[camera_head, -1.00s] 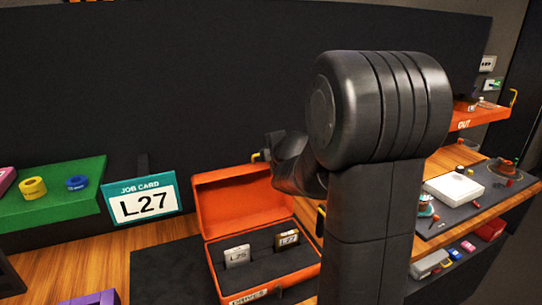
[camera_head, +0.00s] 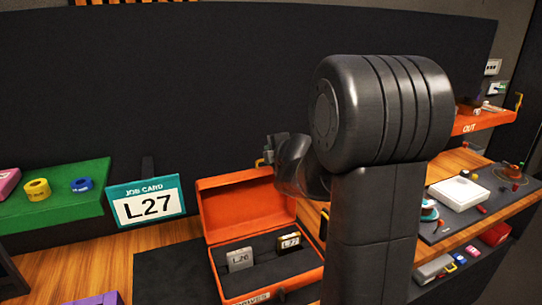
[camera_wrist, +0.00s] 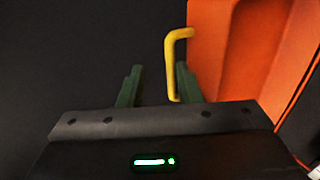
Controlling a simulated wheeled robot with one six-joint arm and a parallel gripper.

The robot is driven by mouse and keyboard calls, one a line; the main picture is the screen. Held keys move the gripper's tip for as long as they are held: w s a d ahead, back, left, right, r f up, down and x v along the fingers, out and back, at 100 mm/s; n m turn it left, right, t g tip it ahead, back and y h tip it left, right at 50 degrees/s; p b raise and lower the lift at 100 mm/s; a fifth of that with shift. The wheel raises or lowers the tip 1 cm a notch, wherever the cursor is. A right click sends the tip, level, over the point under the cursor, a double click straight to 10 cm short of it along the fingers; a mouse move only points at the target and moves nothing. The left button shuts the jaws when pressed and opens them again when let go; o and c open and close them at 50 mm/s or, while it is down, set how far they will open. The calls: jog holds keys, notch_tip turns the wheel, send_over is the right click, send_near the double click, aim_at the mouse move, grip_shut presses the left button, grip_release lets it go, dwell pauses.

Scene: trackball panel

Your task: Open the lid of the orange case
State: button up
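The orange case (camera_head: 222,282) stands on the bench with its lid (camera_head: 240,208) raised, standing up at the back. Inside are two labelled drives, a grey one marked L26 (camera_head: 240,259) and a darker one marked L27 (camera_head: 289,241). My gripper (camera_head: 266,152) is by the lid's top edge, partly hidden by my arm. In the wrist view its two green fingers (camera_wrist: 157,85) are spread apart. A yellow handle (camera_wrist: 171,65) shows between them, close to the right finger; I cannot tell whether they touch. The orange lid (camera_wrist: 235,50) fills the right side there.
A job card reading L27 (camera_head: 146,202) stands left of the case. A green shelf (camera_head: 50,208) with tape rolls is at left. An orange OUT shelf (camera_head: 485,122) and a bench with a white box (camera_head: 459,193) are at right. A dark panel rises behind.

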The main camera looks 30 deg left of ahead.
jog(key=p+v, duration=0.4)
jog(key=v, duration=0.9)
jog(key=shift+s+d+r, duration=0.2)
jog(key=shift+s+d, duration=0.05)
jog(key=b+x, duration=0.4)
jog(key=x, duration=1)
jog(key=shift+d+f, duration=0.1)
jog(key=shift+s+d, duration=0.15)
